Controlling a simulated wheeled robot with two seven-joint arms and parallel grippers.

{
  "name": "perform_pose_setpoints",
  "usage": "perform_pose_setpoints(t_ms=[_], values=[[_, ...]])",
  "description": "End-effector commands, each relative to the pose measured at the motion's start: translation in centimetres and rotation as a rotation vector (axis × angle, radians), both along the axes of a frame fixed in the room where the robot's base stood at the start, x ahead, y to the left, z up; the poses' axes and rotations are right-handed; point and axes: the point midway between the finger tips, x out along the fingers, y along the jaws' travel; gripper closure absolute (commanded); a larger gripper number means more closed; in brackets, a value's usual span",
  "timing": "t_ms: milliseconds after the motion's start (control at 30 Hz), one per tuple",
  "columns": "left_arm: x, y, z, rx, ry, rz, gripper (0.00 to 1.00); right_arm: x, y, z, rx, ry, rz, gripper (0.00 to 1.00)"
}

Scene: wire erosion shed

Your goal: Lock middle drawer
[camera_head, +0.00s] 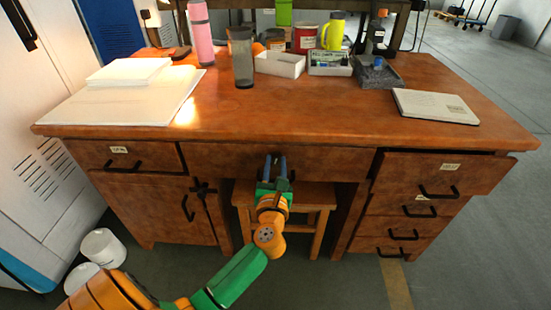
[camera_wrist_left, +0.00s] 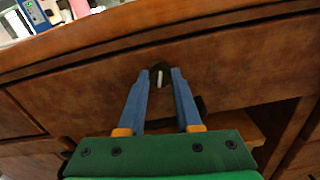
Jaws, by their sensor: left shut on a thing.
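The middle drawer (camera_head: 328,162) is the wide wooden front in the centre of the desk, and it looks closed. In the left wrist view the drawer front (camera_wrist_left: 245,60) carries a small dark round lock (camera_wrist_left: 159,75) with a pale upright bar in it. My left gripper (camera_head: 276,158) is at the drawer front, below the desk's front edge. In the head view the fingers hide the lock. My right gripper is not in view.
The top right drawer (camera_head: 425,175) stands slightly out. A stool (camera_head: 313,196) is under the desk, below my gripper. The desktop holds papers (camera_head: 120,105), a grey tumbler (camera_head: 242,70), a pink bottle (camera_head: 202,35), open boxes and a notebook (camera_head: 435,105).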

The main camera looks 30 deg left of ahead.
Motion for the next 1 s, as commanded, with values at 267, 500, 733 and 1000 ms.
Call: perform_pose_setpoints(t_ms=[267, 500, 733, 1000], values=[[0.0, 0.0, 0.4, 0.220, 0.140, -0.001, 1.00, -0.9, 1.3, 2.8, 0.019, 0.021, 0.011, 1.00], [0.0, 0.0, 0.3, 0.415, 0.258, -0.001, 1.00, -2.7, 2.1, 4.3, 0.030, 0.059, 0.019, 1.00], [0.0, -0.1, 0.2, 0.601, 0.372, -0.001, 1.00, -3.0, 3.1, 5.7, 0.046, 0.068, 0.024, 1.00], [0.0, -0.1, 0.2, 0.810, 0.500, -0.002, 1.00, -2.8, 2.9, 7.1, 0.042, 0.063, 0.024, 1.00]])
